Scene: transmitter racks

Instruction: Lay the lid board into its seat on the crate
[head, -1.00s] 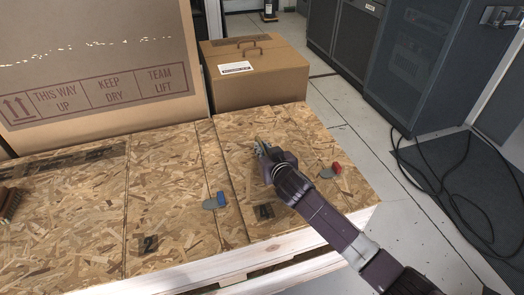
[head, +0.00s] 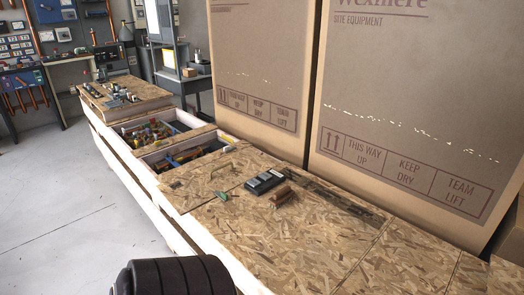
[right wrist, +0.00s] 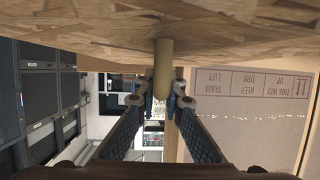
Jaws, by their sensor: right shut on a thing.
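In the right wrist view, my right gripper (right wrist: 159,97) is shut on a tan round post (right wrist: 162,64) that joins the flat face of a chipboard board (right wrist: 90,32). The printed text there is upside down, so the board lies below the gripper. I cannot tell whether this board is resting or lifted. In the head view, the long crate (head: 150,186) has chipboard panels on top. Beyond the near panels is an open part with compartments (head: 185,140) holding several small parts. Neither gripper shows in the head view.
A dark device (head: 264,182), a brown brush (head: 284,195) and a green-handled tool (head: 222,196) lie on the near chipboard. Tall cardboard boxes (head: 400,100) stand along the right. The floor (head: 60,220) left of the crate is clear.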

